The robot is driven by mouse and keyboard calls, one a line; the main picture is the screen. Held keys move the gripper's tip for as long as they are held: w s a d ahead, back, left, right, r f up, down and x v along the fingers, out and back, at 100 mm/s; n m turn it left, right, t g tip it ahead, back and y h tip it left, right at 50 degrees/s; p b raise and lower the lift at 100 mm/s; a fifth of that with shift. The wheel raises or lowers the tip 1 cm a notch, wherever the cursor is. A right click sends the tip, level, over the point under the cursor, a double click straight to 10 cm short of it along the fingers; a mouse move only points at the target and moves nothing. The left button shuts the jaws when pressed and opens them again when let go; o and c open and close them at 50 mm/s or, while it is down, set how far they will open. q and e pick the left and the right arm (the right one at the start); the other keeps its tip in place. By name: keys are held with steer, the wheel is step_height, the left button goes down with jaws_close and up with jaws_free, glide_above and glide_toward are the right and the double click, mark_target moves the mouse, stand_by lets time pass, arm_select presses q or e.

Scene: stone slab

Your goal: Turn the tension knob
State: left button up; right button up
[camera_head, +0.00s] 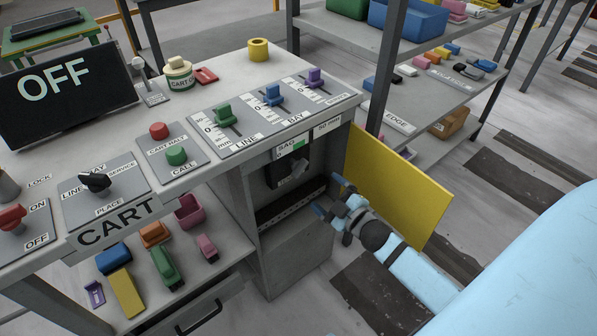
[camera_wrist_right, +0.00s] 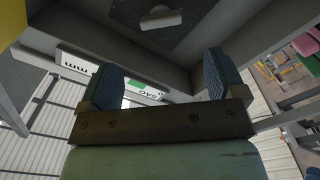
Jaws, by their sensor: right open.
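A small knob on that panel is hard to make out in the head view. In the right wrist view a pale, half-round knob (camera_wrist_right: 161,19) shows on a dark plate (camera_wrist_right: 185,12), beyond the fingertips. My right gripper (camera_head: 328,196) is open and empty at the cabinet's opening, below and right of the panel; its two blue fingers also show in the wrist view (camera_wrist_right: 160,78), apart from the knob. My left gripper is not in view.
The yellow cabinet door (camera_head: 396,188) stands open just right of my right gripper. The cabinet wall (camera_head: 240,215) bounds the opening on the left. Above are the slider panel (camera_head: 275,108) and bench top. A grey shelf rack (camera_head: 440,95) stands behind.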

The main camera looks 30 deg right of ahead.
mark_target(302, 171)
steer(key=w, duration=0.3)
steer(key=w+b, duration=0.1)
steer(key=w, duration=0.2)
steer(key=w+a, duration=0.1)
steer(key=w, duration=0.3)
steer(key=shift+b, duration=0.3)
steer(key=shift+w, duration=0.6)
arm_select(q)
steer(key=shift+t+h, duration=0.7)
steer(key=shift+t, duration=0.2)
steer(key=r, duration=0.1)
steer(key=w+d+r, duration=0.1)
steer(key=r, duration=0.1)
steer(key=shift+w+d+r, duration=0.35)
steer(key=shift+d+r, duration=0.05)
arm_select(e)
steer(key=shift+w, duration=0.1)
steer(key=shift+c, duration=0.4)
steer(key=c, duration=0.8)
steer(key=shift+c, duration=0.2)
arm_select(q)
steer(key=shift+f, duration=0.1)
